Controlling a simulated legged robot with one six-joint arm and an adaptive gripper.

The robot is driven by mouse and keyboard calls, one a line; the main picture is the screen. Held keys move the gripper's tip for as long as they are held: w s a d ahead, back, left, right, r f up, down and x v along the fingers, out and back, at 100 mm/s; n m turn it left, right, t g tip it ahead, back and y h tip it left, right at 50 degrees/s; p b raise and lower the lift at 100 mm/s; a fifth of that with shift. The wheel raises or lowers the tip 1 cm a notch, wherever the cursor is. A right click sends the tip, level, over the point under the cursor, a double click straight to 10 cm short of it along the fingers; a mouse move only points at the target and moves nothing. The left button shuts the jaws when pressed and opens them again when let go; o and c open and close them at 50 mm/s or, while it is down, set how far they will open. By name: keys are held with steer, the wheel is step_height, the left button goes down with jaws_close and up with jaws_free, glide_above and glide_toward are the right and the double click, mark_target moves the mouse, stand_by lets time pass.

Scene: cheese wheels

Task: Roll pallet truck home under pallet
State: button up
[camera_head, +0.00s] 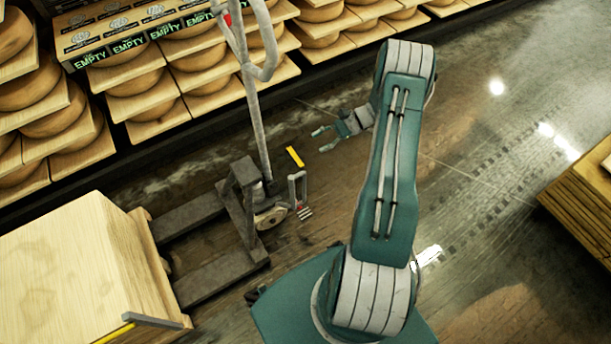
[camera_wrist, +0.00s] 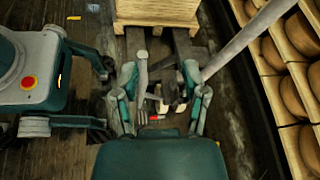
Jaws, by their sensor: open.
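The dark grey pallet truck (camera_head: 238,215) stands on the floor left of my arm. Its forks (camera_head: 190,217) point left to the pallet (camera_head: 165,285), which carries a pale wooden box (camera_head: 85,265). The fork ends meet the pallet's near side; how far they reach under it is hidden. The truck's light grey handle (camera_head: 258,125) rises toward the shelves. My gripper (camera_head: 323,139) is open and empty, right of the handle and apart from it. In the wrist view, my gripper (camera_wrist: 160,82) has its fingers spread, with the truck (camera_wrist: 172,88) beyond and the handle (camera_wrist: 240,42) slanting right.
Shelves (camera_head: 130,90) of cheese wheels on boards line the back. Stacked boards (camera_head: 585,195) stand at the right. A yellow mark (camera_head: 295,157) lies on the floor near the truck. The floor (camera_head: 480,150) right of my arm is clear and shiny.

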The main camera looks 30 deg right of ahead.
mark_target(304, 178)
steer(key=s+d+f+m+t+y, duration=0.1)
steer(key=s+d+f+m+t, duration=0.2)
steer(key=f, duration=0.6)
steer(key=s+f+m+t+y, duration=0.1)
steer(key=s+f+m+t, duration=0.25)
steer(key=f, duration=0.55)
steer(key=shift+m+t, duration=0.35)
steer(key=shift+m, duration=0.1)
steer(key=x, duration=0.7)
steer(key=w+x, duration=0.1)
steer(key=x, duration=0.3)
steer(key=shift+s+d+r, duration=0.1)
steer(key=shift+d, duration=0.2)
jaws_close()
